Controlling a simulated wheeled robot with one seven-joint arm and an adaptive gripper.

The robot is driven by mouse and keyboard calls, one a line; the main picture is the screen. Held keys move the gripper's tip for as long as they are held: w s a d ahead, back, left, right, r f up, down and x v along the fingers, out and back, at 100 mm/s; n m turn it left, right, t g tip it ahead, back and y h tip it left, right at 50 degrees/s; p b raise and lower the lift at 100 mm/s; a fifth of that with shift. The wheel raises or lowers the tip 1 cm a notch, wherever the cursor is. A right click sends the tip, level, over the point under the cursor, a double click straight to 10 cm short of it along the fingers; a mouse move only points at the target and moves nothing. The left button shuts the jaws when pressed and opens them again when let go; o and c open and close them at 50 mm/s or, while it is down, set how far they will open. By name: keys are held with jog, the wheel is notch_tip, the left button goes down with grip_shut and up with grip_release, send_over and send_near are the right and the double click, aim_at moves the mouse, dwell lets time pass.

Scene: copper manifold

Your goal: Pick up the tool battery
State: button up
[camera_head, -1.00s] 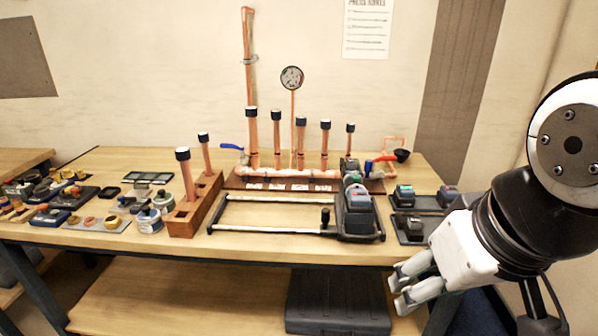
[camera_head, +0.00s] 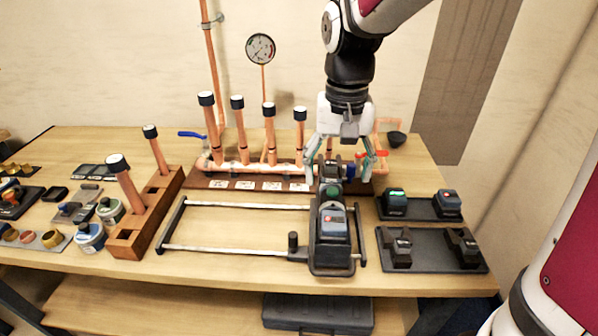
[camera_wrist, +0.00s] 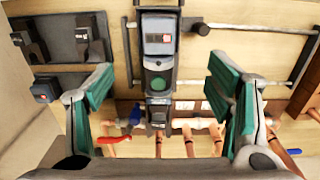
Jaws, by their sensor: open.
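My gripper (camera_head: 341,172) points down, open and empty, above the far end of the press tool (camera_head: 329,192). A blue-grey tool battery (camera_head: 333,225) with a small red mark sits on the near end of that tool. In the wrist view the battery (camera_wrist: 158,36) is at the top centre, beyond the spread fingers (camera_wrist: 160,92), with the tool's green round part below it. Two similar blocks, seemingly batteries, stand in the back right tray: one with a green light (camera_head: 394,203) and one with a red mark (camera_head: 447,204).
The tool lies across a metal rail frame (camera_head: 235,249). Dark jaw-like parts (camera_head: 399,249) lie in the front right tray. Upright copper pipes (camera_head: 239,130) and a gauge (camera_head: 260,49) stand behind, left of my gripper. A wooden block with pipes (camera_head: 130,240) is farther left.

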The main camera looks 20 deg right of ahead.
send_over(334, 219)
notch_tip(334, 219, down, 7)
jog(key=shift+w+f, duration=0.1)
jog(key=shift+w, duration=0.05)
jog(key=shift+s+f, duration=0.2)
jog(key=shift+f, duration=2.75)
jog(key=c, duration=1.2)
